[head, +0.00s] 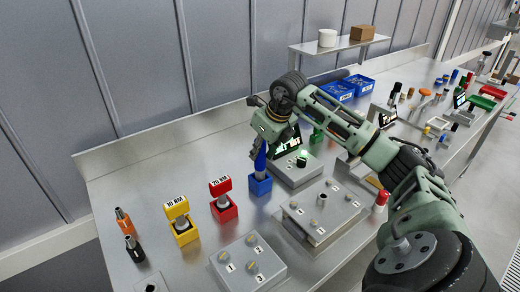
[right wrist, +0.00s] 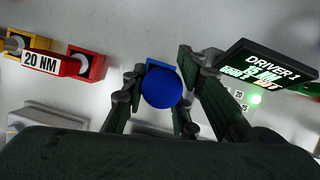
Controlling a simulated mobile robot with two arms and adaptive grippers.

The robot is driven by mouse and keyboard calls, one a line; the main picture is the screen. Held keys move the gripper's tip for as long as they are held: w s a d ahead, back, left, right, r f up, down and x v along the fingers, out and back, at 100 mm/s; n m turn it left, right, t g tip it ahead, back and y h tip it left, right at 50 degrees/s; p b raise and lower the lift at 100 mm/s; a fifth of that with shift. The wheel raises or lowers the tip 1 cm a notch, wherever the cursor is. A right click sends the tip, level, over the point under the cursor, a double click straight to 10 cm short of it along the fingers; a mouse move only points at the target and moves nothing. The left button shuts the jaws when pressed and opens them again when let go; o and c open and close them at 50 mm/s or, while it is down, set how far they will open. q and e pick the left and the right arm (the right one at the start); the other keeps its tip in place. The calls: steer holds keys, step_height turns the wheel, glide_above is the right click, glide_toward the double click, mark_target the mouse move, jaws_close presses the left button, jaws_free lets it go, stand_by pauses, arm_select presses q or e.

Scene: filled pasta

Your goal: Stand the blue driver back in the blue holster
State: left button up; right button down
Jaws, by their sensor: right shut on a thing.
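The blue driver (head: 260,158) is upright in my right gripper (head: 264,143), which is shut on it. In the right wrist view its round blue end (right wrist: 162,88) lies between the two fingers. The blue holster (head: 260,185) stands on the bench directly below the driver. The driver's lower end meets the holster's top in the head view; I cannot tell how deep it sits. In the right wrist view the holster (right wrist: 158,64) is mostly hidden behind the driver. My left gripper is not in view.
A driver display (right wrist: 270,66) stands beside the gripper. Grey fixture blocks (head: 322,212) lie in front. Blue bins (head: 338,91) are behind.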

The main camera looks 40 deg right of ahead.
steer(key=shift+f+b, duration=0.9)
steer(key=shift+f, duration=0.3)
stand_by(0.3)
steer(key=c, duration=1.4)
jaws_free()
steer(key=shift+o, duration=0.3)
steer(key=shift+f, duration=0.1)
steer(key=shift+s+r, duration=0.15)
steer(key=shift+r, duration=0.2)
steer(key=v, duration=1.1)
steer(key=shift+r, duration=0.25)
